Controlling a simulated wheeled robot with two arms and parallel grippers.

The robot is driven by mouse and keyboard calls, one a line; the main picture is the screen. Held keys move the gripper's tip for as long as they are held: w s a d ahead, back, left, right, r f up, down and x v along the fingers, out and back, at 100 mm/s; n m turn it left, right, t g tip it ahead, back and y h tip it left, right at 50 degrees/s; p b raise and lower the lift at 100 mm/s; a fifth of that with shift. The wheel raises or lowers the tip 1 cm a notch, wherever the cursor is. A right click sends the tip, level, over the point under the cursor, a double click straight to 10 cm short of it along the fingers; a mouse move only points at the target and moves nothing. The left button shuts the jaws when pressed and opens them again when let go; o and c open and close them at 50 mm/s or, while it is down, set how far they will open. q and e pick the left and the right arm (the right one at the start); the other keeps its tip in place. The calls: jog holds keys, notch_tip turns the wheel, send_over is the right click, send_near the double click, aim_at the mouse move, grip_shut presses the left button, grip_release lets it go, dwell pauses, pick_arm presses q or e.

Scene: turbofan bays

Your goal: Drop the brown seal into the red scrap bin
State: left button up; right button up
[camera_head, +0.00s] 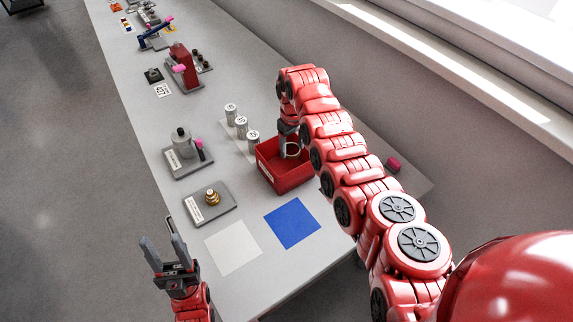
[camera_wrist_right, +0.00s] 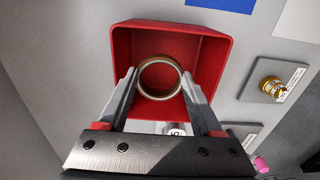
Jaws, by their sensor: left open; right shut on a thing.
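The brown seal (camera_wrist_right: 142,81) is a thin ring held between the fingertips of my right gripper (camera_wrist_right: 160,80). In the wrist view the ring lies over the opening of the red scrap bin (camera_wrist_right: 222,65). In the head view the seal (camera_head: 293,150) shows at the bin's mouth, and the bin (camera_head: 287,182) stands on the bench below my right gripper (camera_head: 287,147). How far the seal is above the bin floor I cannot tell. My left gripper (camera_head: 159,238) is open and empty, off the bench's left edge.
A blue square (camera_head: 292,223) and a white square (camera_head: 233,247) lie flat on the bench. A grey plate (camera_head: 222,212) with a brass part is left of the bin. Several silver cylinders (camera_head: 241,127) stand behind the bin.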

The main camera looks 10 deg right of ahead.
jog(key=o, duration=1.5)
notch_tip(320, 180, up, 17)
jog(key=b, duration=0.5)
jog(key=shift+r, duration=0.2)
jog(key=shift+s, duration=0.1)
